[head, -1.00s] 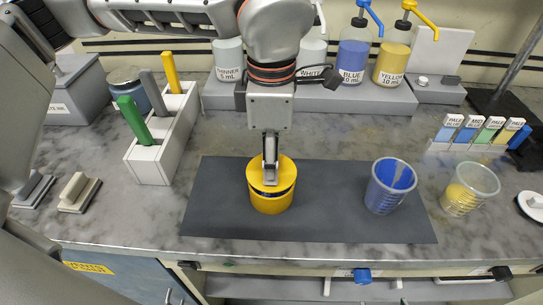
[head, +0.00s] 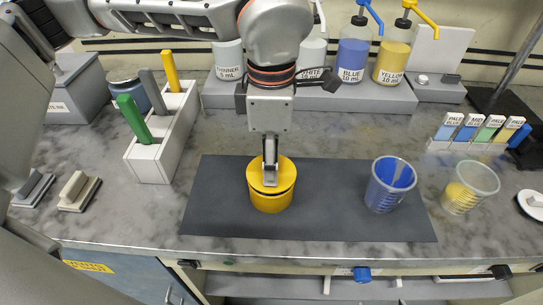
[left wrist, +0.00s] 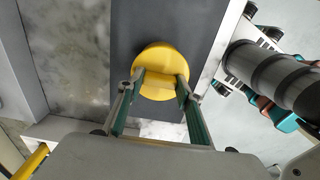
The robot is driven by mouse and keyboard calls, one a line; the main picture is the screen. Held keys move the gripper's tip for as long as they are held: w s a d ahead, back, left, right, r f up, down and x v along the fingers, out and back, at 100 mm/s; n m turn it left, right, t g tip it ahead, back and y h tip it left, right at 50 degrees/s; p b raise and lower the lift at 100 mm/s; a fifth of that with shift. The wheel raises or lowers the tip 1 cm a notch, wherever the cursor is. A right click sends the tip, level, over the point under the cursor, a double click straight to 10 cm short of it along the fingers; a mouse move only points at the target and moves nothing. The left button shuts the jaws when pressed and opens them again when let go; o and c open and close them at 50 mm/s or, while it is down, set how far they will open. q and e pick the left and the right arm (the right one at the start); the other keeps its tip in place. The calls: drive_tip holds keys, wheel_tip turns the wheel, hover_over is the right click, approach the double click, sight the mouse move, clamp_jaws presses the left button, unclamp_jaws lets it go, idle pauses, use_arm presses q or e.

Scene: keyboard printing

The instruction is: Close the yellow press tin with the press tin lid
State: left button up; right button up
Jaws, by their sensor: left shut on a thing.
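The yellow press tin (head: 272,203) stands upright on the dark mat (head: 330,215). The yellow press tin lid (head: 286,170) lies level on top of it, with a thin dark line between lid and tin. My left gripper (head: 270,184) points down from above, shut on the lid. In the left wrist view, the two green-padded fingers (left wrist: 160,84) are on either side of a raised part of the lid (left wrist: 158,57). The lid hides the tin's opening. My right gripper is not in view.
A blue cup (head: 390,186) stands at the mat's right, with a clear cup holding yellow (head: 469,187) beyond it. A white holder (head: 160,150) with spatulas stands at left. Pump bottles (head: 353,55) line the back. The mat's left part is clear.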

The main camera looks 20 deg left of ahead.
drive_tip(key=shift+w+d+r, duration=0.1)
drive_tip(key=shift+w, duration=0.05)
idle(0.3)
use_arm(q)
drive_tip(key=shift+f, duration=0.15)
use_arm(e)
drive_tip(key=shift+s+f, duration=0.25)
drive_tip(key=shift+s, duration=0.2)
use_arm(q)
drive_tip(key=shift+f, duration=0.1)
drive_tip(key=shift+f+b, duration=0.3)
drive_tip(key=shift+f, duration=0.25)
drive_tip(key=o, duration=1)
drive_tip(key=shift+r, duration=0.1)
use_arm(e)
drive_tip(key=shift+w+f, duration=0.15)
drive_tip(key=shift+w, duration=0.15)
